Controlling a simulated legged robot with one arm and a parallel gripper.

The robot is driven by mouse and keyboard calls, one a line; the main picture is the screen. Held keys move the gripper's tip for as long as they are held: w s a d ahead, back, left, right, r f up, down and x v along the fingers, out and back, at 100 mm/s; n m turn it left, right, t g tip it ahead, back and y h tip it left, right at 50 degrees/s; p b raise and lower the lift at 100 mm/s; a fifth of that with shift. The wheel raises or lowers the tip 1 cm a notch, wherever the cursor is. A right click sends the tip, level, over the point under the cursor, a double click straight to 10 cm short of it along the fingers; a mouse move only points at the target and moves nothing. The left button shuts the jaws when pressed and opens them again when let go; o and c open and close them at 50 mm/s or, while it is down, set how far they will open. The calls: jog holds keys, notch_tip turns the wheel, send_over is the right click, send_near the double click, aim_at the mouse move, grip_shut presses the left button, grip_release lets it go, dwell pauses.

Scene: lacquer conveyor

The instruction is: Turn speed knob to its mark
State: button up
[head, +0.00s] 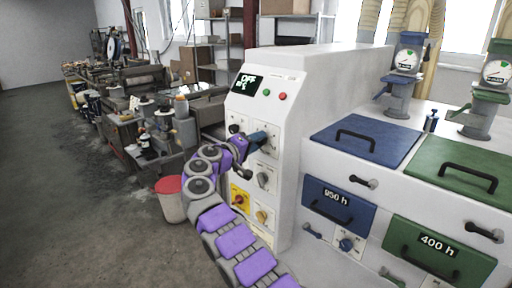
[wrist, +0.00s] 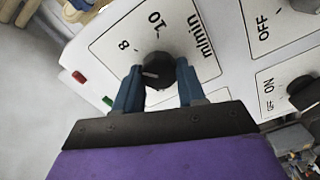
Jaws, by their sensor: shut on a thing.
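The speed knob (wrist: 160,65) is a dark round knob on a white scale plate (wrist: 112,52) marked 8, 10 and m/min, seen in the wrist view. A pale pointer line shows on its face. My gripper (wrist: 158,79) has its two blue fingers on either side of the knob and is shut on it. In the head view my gripper (head: 254,140) is at the front of the white control cabinet (head: 288,112), and hides most of this knob. Whether the pointer meets a target mark cannot be told. The cabinet's display (head: 249,84) reads OFF above a smaller, unclear line.
Red (head: 283,96) and green (head: 266,93) buttons sit above the knob. A grey knob (head: 263,180) and a yellow-plated switch (head: 240,199) are below. Blue (head: 340,208) and green (head: 439,250) drawers stand right. A red-lidded bin (head: 171,203) is left; open floor lies beyond.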

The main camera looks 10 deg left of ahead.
jog(key=shift+f+m, duration=0.3)
jog(key=shift+m, duration=0.3)
jog(key=shift+f+b, duration=0.1)
jog(key=shift+b, duration=0.25)
jog(key=o, duration=1.1)
jog(key=shift+w, duration=0.1)
jog(key=shift+c, duration=0.2)
jog(key=shift+r, duration=0.2)
jog(key=p+v, duration=0.1)
jog(key=v, duration=1.6)
jog(key=shift+a+p, duration=0.3)
jog(key=shift+p, duration=0.05)
jog(key=shift+d+f, duration=0.1)
